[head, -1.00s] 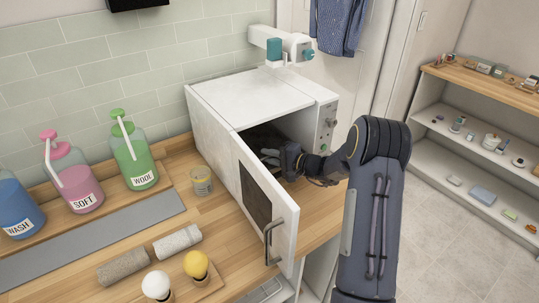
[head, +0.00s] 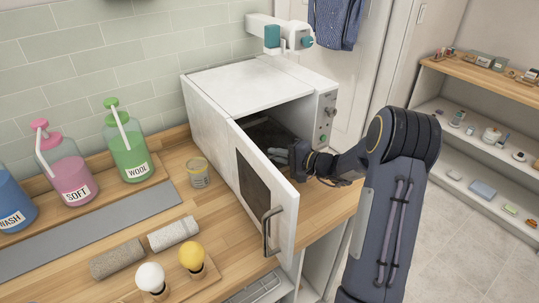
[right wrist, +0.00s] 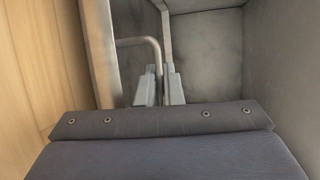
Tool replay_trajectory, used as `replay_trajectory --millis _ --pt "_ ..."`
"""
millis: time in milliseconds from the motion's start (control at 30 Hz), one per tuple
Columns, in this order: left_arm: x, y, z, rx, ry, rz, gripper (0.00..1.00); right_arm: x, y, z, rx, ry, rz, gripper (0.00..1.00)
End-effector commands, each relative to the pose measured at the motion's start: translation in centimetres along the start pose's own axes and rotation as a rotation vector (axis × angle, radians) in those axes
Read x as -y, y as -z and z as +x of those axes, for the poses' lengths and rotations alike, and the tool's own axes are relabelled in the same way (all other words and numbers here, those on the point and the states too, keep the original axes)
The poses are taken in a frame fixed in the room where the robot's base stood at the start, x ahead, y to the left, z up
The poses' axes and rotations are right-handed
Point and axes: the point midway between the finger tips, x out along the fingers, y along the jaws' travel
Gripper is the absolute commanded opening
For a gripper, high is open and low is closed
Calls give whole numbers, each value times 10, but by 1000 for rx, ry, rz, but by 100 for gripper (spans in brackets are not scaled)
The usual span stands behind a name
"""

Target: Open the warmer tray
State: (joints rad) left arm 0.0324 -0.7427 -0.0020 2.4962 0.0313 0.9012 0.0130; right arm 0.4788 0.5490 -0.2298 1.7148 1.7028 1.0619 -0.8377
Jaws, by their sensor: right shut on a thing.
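The white warmer (head: 255,82) stands on the wooden counter with its door (head: 262,190) swung wide open. Its dark inside (head: 262,132) shows behind the door, and how far the tray is out cannot be told. My right gripper (head: 279,155) is at the opening, partly hidden by the door's top edge. In the right wrist view, my right gripper (right wrist: 160,88) is shut on a bent metal bar (right wrist: 139,41), which looks like the tray handle. The tray's body is not clearly seen. My left gripper is not in view.
The door's handle (head: 270,230) sticks out at the front. Soap bottles (head: 128,148) are along the wall. Floor at the right is clear before a shelf (head: 490,125).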

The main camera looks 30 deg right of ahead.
Motion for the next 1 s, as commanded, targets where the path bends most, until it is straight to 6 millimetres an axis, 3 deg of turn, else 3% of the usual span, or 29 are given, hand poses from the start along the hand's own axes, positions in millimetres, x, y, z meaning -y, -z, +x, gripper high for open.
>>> replay_trajectory --millis 33,200,500,700,1000 --pt "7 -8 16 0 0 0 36 -11 -3 -12 -5 2 -2 0" --pt "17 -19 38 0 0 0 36 -19 -20 -54 -6 2 -2 0" --pt "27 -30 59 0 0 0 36 -27 -43 -106 -3 -1 0 0" --pt "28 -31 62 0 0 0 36 -28 -49 -119 -1 -2 1 0" --pt "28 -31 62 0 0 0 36 -27 -50 -120 0 -2 1 0"
